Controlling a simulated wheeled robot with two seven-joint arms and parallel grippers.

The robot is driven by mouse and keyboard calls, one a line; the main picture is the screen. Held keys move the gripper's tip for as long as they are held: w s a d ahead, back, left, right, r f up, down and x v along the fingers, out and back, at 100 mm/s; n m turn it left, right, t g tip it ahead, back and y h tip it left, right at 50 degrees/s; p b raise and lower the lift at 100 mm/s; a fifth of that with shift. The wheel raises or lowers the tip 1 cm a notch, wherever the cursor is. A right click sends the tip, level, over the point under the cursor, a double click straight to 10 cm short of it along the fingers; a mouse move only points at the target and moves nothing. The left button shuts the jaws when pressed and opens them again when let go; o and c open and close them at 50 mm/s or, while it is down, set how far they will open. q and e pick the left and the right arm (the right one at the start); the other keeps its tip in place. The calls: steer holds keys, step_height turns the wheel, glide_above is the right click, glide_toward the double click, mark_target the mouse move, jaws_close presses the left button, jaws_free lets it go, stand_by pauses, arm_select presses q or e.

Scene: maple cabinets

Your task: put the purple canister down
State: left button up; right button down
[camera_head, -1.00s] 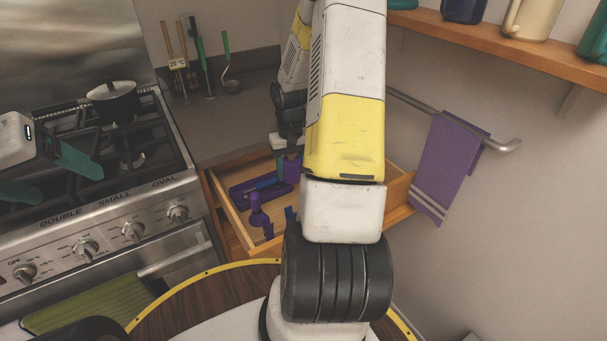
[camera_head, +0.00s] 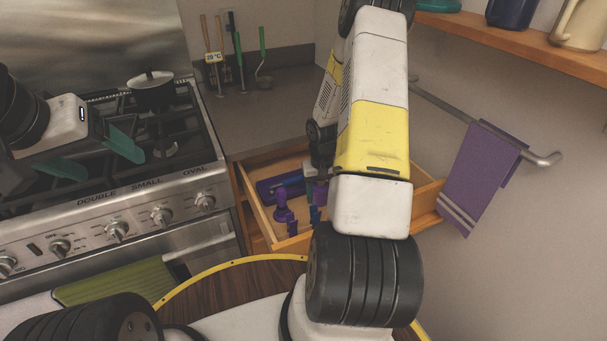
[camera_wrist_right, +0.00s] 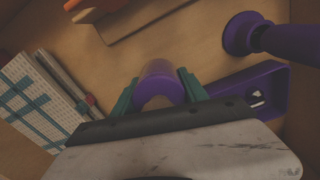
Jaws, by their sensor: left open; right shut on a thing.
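The purple canister (camera_wrist_right: 158,82) is between the teal fingers of my right gripper (camera_wrist_right: 157,95) in the right wrist view. The gripper is shut on it. In the head view the canister (camera_head: 320,193) shows as a small purple patch over the open wooden drawer (camera_head: 257,214); my right arm hides much of the gripper. I cannot tell whether the canister touches the drawer floor. My left gripper (camera_head: 95,157) is open and empty above the stove, its teal fingers spread.
The drawer holds a purple tray (camera_wrist_right: 262,85), a purple round-based tool (camera_wrist_right: 245,35) and a white-and-teal patterned item (camera_wrist_right: 35,95). A purple towel (camera_head: 480,170) hangs at right. Bare drawer floor shows around the canister.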

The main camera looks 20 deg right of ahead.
steer(key=c, duration=0.6)
jaws_free()
steer(key=shift+f, duration=0.15)
step_height(320, 180, up, 12)
steer(key=s+a+r+t, duration=0.2)
steer(key=a+r, duration=0.2)
steer(key=r, duration=0.7)
steer(key=s+a+r+n+t+y, duration=0.1)
steer(key=s+a+r+t, duration=0.1)
steer(key=s+a+r, duration=0.4)
steer(key=s+a+r+n+t+y, duration=0.1)
steer(key=s+a+r+t, duration=0.1)
steer(key=s+a+r, duration=0.4)
steer(key=s+r, duration=0.4)
steer(key=shift+s+r, duration=0.3)
steer(key=shift+r, duration=0.1)
